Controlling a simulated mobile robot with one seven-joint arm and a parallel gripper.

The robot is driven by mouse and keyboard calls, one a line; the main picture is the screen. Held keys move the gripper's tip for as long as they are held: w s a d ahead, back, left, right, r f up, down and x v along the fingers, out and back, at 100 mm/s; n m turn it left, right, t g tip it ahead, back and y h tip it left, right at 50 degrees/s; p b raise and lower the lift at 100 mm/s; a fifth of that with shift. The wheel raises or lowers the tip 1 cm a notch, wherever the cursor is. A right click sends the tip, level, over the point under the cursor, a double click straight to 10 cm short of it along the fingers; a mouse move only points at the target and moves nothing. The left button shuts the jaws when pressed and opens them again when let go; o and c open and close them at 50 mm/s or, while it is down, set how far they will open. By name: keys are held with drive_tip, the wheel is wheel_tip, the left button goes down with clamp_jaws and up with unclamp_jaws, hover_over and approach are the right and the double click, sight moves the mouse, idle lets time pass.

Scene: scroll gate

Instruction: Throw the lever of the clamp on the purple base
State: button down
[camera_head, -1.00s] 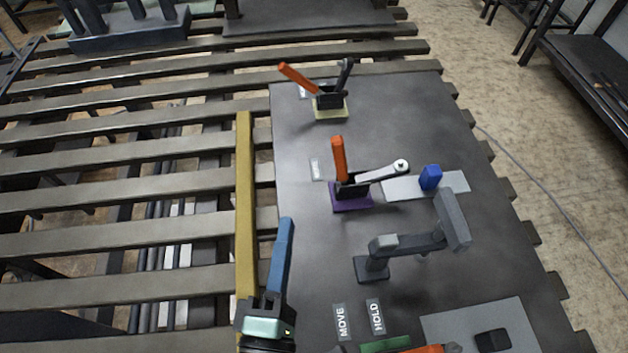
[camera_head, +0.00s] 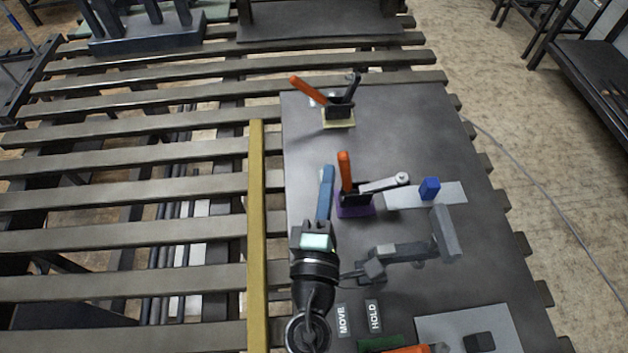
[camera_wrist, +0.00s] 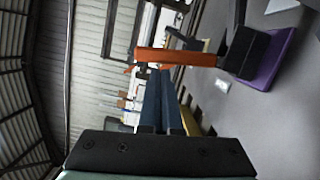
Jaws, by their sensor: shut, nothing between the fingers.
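The clamp on the purple base (camera_head: 356,209) stands mid-board in the head view. Its orange lever (camera_head: 346,172) points up, and its grey arm (camera_head: 383,184) reaches right with a round tip. My gripper (camera_head: 328,170) has long blue fingers, shut and empty, just left of the orange lever with a small gap. In the wrist view the fingers (camera_wrist: 160,88) point away from the camera, the orange lever (camera_wrist: 175,57) crosses near their tips, and the purple base (camera_wrist: 272,55) is at upper right. I cannot tell the exact depth between fingertips and lever.
Another clamp on a yellowish base (camera_head: 338,122) stands farther back. A blue block (camera_head: 429,188) sits on a light plate right of the purple base. A grey bracket (camera_head: 405,250) stands in front. A yellow rail (camera_head: 257,220) runs along the left.

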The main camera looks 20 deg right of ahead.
idle(0.3)
drive_tip(key=d+m+p, duration=0.1)
drive_tip(key=d+r+m+p, duration=0.1)
drive_tip(key=shift+s+r+m+g+p, duration=0.15)
drive_tip(key=shift+s+m+g+p, duration=0.15)
drive_tip(key=shift+p, duration=0.05)
drive_tip(key=shift+s+d+m+p, duration=0.2)
drive_tip(key=shift+d+m, duration=0.1)
drive_tip(key=shift+d, duration=0.3)
drive_tip(key=shift+s+d+m+p, duration=0.15)
drive_tip(key=shift+d+m, duration=0.15)
drive_tip(key=shift+d, duration=0.3)
drive_tip(key=shift+w+a+y, duration=0.1)
drive_tip(key=shift+y, duration=0.2)
